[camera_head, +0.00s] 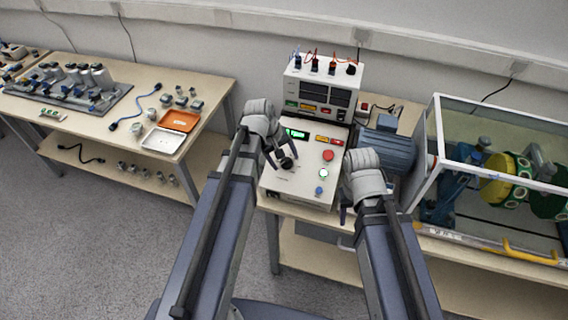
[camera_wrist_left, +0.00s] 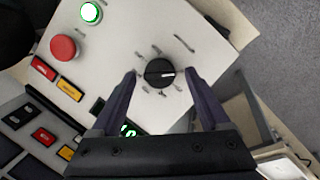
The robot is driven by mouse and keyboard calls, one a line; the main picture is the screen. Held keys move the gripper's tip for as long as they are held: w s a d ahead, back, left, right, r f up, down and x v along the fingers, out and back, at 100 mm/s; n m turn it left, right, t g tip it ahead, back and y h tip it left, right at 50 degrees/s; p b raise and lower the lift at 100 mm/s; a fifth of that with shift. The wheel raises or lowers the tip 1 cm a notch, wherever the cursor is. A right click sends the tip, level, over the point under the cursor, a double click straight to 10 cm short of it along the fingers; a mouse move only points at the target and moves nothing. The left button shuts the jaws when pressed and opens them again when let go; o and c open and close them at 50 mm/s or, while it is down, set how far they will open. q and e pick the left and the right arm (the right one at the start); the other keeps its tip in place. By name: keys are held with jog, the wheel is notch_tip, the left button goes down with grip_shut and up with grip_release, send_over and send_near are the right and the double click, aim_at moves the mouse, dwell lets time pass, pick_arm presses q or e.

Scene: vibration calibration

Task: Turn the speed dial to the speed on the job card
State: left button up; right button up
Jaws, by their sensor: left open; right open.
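The black speed dial (camera_head: 287,163) is on the sloped top of a white control box (camera_head: 300,185). In the left wrist view the dial (camera_wrist_left: 159,73) has a white pointer line and tick marks around it. My left gripper (camera_head: 281,160) is open at the dial, with its fingers (camera_wrist_left: 163,80) on either side of it; I cannot tell whether they touch it. A green display (camera_head: 296,133) on the box is partly hidden, and its reading is too small to tell. My right gripper (camera_head: 343,208) is by the box's right edge, its fingers mostly hidden by the arm. I cannot make out a job card.
The box also carries a red button (camera_head: 328,155), a lit green-white button (camera_head: 323,173) and a blue button (camera_head: 319,190). A metered supply unit (camera_head: 322,88) stands behind. A blue motor (camera_head: 384,150) and a glass-walled enclosure (camera_head: 500,150) are to the right. A side table (camera_head: 200,85) is left.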

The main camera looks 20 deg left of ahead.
pick_arm(q)
grip_shut()
dwell(0.8)
